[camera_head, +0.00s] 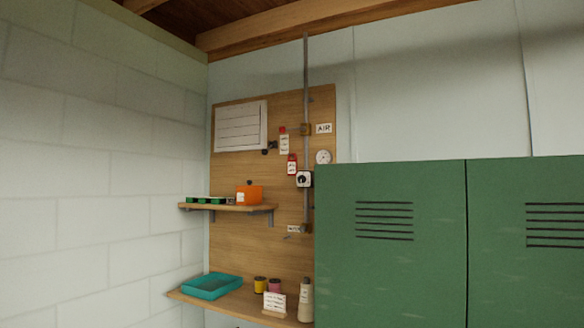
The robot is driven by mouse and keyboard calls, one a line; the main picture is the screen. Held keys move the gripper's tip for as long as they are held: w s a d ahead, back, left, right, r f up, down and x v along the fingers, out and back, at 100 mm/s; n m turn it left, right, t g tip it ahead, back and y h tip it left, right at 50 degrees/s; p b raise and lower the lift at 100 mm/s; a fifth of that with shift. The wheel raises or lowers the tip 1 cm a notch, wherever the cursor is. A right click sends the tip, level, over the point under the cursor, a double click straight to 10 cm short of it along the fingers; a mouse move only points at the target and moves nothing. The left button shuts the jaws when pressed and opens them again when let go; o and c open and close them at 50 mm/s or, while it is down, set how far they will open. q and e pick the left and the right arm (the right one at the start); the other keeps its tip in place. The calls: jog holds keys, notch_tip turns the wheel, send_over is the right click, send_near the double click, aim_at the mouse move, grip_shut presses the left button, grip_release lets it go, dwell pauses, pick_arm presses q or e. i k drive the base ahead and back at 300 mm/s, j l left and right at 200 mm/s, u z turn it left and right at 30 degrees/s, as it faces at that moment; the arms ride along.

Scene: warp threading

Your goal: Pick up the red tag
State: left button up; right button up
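A red tag (292,164) with a white lower part hangs on the wooden wall board, just left of the grey vertical pipe. A second tag (284,141), white with a red top, hangs a little above and to its left. Both are small and their print cannot be read. Neither of my grippers shows in the head view.
Green lockers (390,240) fill the lower right and hide the board's right edge. An upper shelf (230,207) holds an orange box (249,194). A lower shelf (240,301) holds a teal tray (211,286), spools and a cone (306,302).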

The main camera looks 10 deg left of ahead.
aim_at(292, 165)
jog(key=i+j+z, duration=0.1)
jog(key=i+j, duration=0.15)
jog(key=i+j+z, duration=0.1)
jog(key=i+j, duration=0.15)
jog(key=j, duration=0.15)
jog(key=i+j+z, duration=0.1)
jog(key=j, duration=0.25)
jog(key=i+j+z, duration=0.1)
jog(key=i+j, duration=0.2)
jog(key=j, duration=0.1)
